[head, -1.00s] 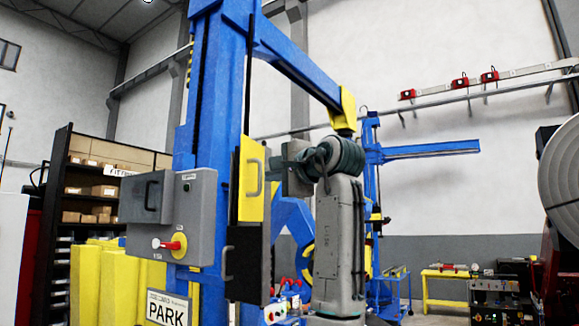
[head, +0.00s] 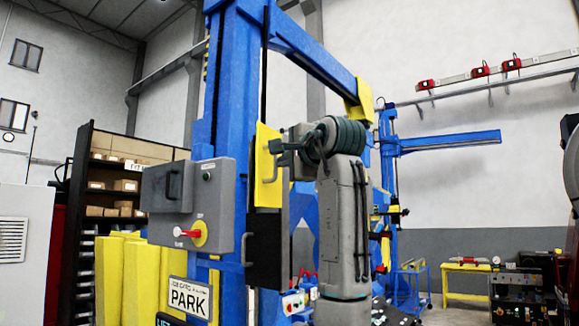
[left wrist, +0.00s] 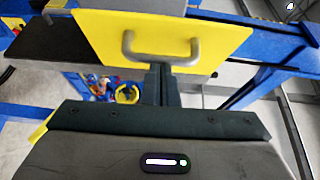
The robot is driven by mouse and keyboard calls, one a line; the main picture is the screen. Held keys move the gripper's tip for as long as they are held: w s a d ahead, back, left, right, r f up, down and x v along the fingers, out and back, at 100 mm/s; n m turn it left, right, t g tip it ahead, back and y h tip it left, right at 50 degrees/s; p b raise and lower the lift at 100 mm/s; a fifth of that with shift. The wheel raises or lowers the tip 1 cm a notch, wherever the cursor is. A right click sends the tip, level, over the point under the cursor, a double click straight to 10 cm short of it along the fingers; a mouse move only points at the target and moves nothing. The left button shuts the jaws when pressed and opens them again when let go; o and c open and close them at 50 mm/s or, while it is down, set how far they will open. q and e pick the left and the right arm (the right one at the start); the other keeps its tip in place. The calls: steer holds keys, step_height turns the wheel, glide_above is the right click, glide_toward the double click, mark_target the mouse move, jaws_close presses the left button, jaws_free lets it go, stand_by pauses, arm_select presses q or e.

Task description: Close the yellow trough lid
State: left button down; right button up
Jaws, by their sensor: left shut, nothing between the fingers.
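The yellow trough lid (head: 264,140) is a flat upright plate with a grey bar handle (head: 270,168), beside the blue column. In the left wrist view the lid (left wrist: 95,35) fills the upper middle, with its handle (left wrist: 162,50) near its lower edge. My left gripper (head: 278,148) is shut and empty. It is in front of the lid, close to the handle. In the left wrist view the fingers (left wrist: 160,72) point at the handle and overlap its lower side; I cannot tell whether they touch it. My right gripper is in neither view.
A dark panel (head: 266,250) with its own grey handle hangs below the lid. A grey control box (head: 190,205) with a red and yellow switch stands to the left, above a PARK sign (head: 189,298). Yellow blocks (head: 120,275) stand at lower left. A blue beam (head: 315,60) crosses above.

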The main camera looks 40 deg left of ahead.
mark_target(264, 166)
arm_select(q)
steer(key=s+a+m+t+b, duration=0.1)
steer(key=s+a+m+t+h+b, duration=0.1)
steer(key=t+b, duration=0.1)
steer(key=s+a+m+t+h+b, duration=0.1)
steer(key=b, duration=0.1)
steer(key=shift+a+f+t, duration=0.2)
steer(key=shift+f+t, duration=0.1)
steer(key=w+a+m+t+h+p, duration=0.3)
steer(key=a+m+t+h, duration=0.4)
steer(key=a+h, duration=0.5)
steer(key=a+m, duration=0.2)
steer(key=a, duration=0.3)
steer(key=shift+w+r+p, duration=0.15)
steer(key=shift+r+p, duration=0.15)
steer(key=shift+w+a, duration=0.1)
